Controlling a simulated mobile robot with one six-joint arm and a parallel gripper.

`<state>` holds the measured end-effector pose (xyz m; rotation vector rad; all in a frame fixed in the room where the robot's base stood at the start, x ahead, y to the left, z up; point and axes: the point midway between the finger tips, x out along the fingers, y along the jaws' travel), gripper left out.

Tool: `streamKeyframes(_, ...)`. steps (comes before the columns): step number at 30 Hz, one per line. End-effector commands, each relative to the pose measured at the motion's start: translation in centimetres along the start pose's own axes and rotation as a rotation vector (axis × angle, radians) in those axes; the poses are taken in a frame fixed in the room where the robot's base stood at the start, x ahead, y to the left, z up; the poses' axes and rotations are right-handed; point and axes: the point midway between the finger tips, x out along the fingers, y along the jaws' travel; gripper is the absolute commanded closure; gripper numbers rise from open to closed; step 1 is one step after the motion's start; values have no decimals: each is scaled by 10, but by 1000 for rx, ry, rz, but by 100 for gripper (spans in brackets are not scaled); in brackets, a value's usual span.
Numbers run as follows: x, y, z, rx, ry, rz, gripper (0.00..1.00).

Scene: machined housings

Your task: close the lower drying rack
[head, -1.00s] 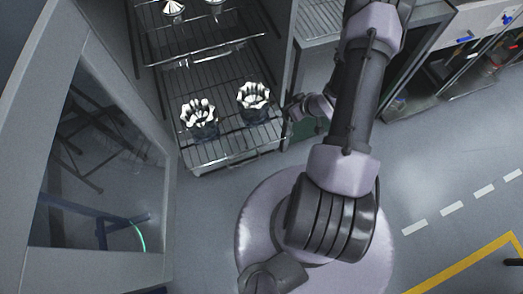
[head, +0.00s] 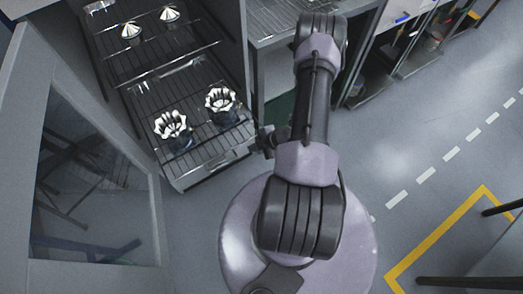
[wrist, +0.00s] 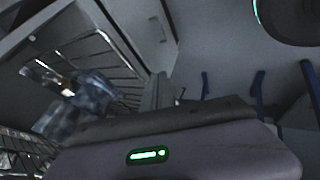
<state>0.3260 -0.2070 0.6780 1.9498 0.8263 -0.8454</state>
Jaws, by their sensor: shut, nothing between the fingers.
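The lower drying rack (head: 206,159) is a wire shelf that stands pulled out of the cabinet, in the head view. Two dark housings with pale scalloped tops, a left one (head: 173,128) and a right one (head: 221,103), stand upright on it. My gripper (head: 265,141) is beside the rack's front right corner, small and partly hidden by my arm. It is shut with nothing in it; I cannot tell whether it touches the rack. The wrist view shows rack wires (wrist: 105,62) and a blurred housing (wrist: 82,100) at the left.
Behind is another wire rack with silver cone-shaped parts (head: 131,32). The open cabinet door (head: 88,262) stands at the left. A bench with a wire top (head: 280,17) is on the right. Floor is clear in front of the rack.

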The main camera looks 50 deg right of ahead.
Motion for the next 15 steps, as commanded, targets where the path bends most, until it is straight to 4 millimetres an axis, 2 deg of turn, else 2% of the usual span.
streamKeyframes(6,10,18,0,2,0,-1,100)
streamKeyframes(15,10,20,-1,3,0,-1,100)
